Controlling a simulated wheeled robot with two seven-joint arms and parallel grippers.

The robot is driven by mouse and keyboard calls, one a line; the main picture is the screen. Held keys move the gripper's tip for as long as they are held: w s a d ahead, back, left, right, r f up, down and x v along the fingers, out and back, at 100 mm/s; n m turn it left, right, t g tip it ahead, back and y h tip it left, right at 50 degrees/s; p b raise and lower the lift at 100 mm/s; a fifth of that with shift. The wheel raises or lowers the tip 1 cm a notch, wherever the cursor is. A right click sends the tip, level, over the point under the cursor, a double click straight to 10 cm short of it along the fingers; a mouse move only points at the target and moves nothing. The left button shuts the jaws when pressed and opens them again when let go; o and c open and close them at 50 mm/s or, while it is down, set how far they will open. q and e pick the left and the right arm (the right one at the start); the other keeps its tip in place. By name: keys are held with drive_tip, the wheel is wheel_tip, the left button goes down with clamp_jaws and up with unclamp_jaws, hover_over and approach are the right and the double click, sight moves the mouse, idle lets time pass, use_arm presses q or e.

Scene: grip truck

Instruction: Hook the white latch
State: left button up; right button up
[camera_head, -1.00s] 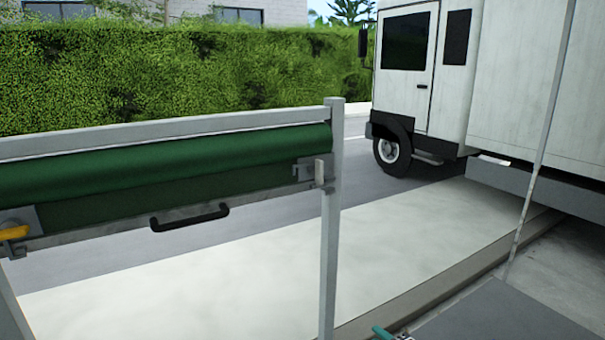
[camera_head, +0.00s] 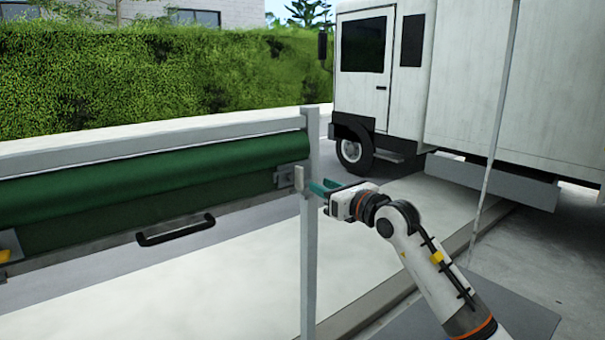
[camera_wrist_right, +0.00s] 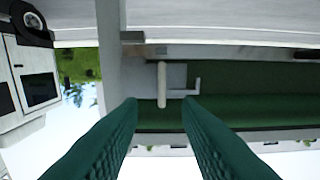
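The white latch (camera_head: 299,179) is a small upright light bar beside the grey post, at the right end of the green roll (camera_head: 150,175). In the right wrist view the latch (camera_wrist_right: 162,85) stands out from a grey plate, with a small L-shaped hook (camera_wrist_right: 190,90) beside it. My right gripper (camera_head: 318,187) has reached the post's right side, close to the latch. In the wrist view its green fingers (camera_wrist_right: 159,102) are apart, with the latch lined up between their tips and nothing gripped. Whether a finger touches it, I cannot tell. My left gripper is not in view.
The grey post (camera_head: 310,240) and the top rail (camera_head: 150,140) frame the roll. A black handle (camera_head: 176,231) hangs below the roll, and a yellow part (camera_head: 4,256) sits at the far left. A white truck (camera_head: 380,70) stands behind to the right.

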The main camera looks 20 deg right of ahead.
sight(303, 178)
drive_tip(key=p+x, duration=0.2)
drive_tip(key=x, duration=0.5)
drive_tip(key=shift+w+a, duration=0.2)
drive_tip(key=shift+w, duration=0.15)
drive_tip(key=shift+c, duration=0.3)
drive_tip(key=shift+f, duration=0.1)
clamp_jaws()
